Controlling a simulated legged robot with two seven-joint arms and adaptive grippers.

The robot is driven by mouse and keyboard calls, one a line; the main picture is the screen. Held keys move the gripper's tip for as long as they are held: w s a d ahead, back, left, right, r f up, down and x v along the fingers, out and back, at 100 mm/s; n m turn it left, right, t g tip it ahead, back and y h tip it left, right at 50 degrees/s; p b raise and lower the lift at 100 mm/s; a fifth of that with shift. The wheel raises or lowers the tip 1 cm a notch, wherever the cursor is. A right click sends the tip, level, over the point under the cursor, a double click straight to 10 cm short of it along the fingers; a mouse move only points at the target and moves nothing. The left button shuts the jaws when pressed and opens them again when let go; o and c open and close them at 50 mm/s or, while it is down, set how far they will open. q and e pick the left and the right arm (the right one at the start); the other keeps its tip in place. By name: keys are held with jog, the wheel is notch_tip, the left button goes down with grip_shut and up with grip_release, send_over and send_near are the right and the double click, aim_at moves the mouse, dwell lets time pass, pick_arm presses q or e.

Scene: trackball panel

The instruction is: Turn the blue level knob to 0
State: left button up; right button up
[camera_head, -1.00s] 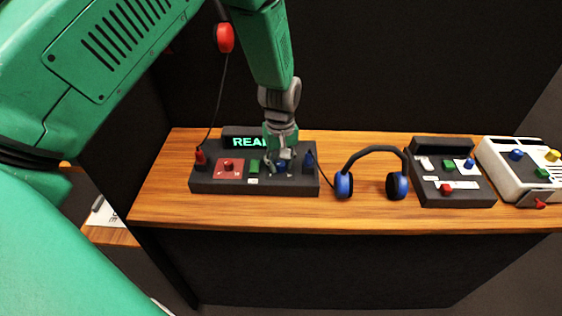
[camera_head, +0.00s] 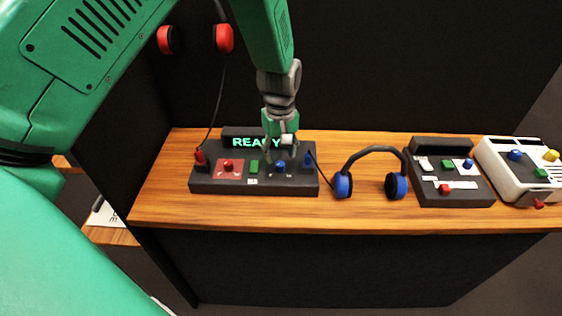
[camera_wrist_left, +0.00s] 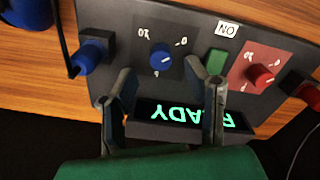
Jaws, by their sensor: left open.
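The blue level knob (camera_head: 281,167) sits on the right part of the dark panel (camera_head: 205,186). In the left wrist view the blue knob (camera_wrist_left: 162,57) stands clear of the fingers, with a 0 mark at its upper right and a 10 mark at its upper left. I cannot read its pointer surely. My left gripper (camera_head: 282,154) is above and just behind the knob. In the left wrist view the two fingers (camera_wrist_left: 169,84) are apart, with nothing between them. My right gripper is not in view.
A green button (camera_head: 254,167), a red knob (camera_head: 229,166) and a READY display (camera_head: 250,142) share the panel. Blue (camera_head: 308,160) and red (camera_head: 200,157) plugs stand at its ends. Blue headphones (camera_head: 343,185) lie to the right, beside two other panels (camera_head: 450,200).

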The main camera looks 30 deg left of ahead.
aim_at(281, 163)
pick_arm(q)
notch_tip(281, 163, up, 8)
dwell(0.5)
